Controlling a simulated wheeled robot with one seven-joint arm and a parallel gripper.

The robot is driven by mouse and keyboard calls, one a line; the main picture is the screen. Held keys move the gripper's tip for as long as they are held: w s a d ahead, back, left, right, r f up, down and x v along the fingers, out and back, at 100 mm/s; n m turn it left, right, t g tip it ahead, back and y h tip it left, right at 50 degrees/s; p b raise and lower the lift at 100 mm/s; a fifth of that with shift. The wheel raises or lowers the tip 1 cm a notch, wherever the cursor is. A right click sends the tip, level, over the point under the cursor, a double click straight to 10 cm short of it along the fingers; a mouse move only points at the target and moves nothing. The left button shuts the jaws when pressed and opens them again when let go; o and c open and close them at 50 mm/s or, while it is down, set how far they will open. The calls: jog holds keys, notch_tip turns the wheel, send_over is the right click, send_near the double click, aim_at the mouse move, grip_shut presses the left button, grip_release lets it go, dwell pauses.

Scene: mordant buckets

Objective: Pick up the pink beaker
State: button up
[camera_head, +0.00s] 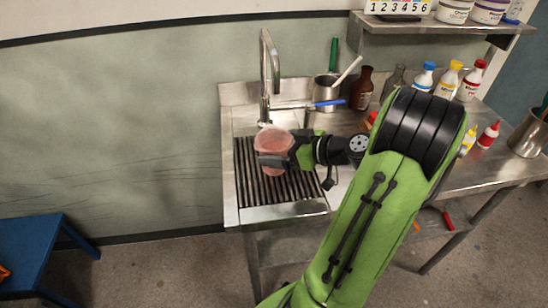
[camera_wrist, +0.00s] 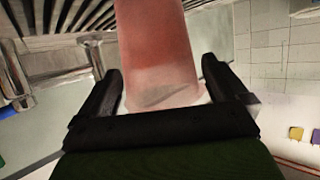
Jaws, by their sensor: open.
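The pink beaker (camera_head: 272,143) stands on the dark ribbed drainer (camera_head: 262,188) of the steel sink unit in the head view. My gripper (camera_head: 285,160) reaches it from the right, at its side. In the wrist view the pink beaker (camera_wrist: 158,50) fills the middle, between the two black fingers of my gripper (camera_wrist: 163,90). The fingers are open, one on each side of it. Whether either finger touches it I cannot tell. Part of the beaker's lower side is hidden behind my gripper in the head view.
A tall faucet (camera_head: 268,75) rises just behind the beaker. A steel pot (camera_head: 326,92) with tools, a brown bottle (camera_head: 362,90) and several white bottles with coloured caps stand along the back right. A blue table (camera_head: 35,255) is at the lower left.

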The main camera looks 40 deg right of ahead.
jog(key=shift+x, duration=1.1)
jog(key=c, duration=0.9)
jog(key=shift+r, duration=0.15)
jog(key=shift+c, duration=0.2)
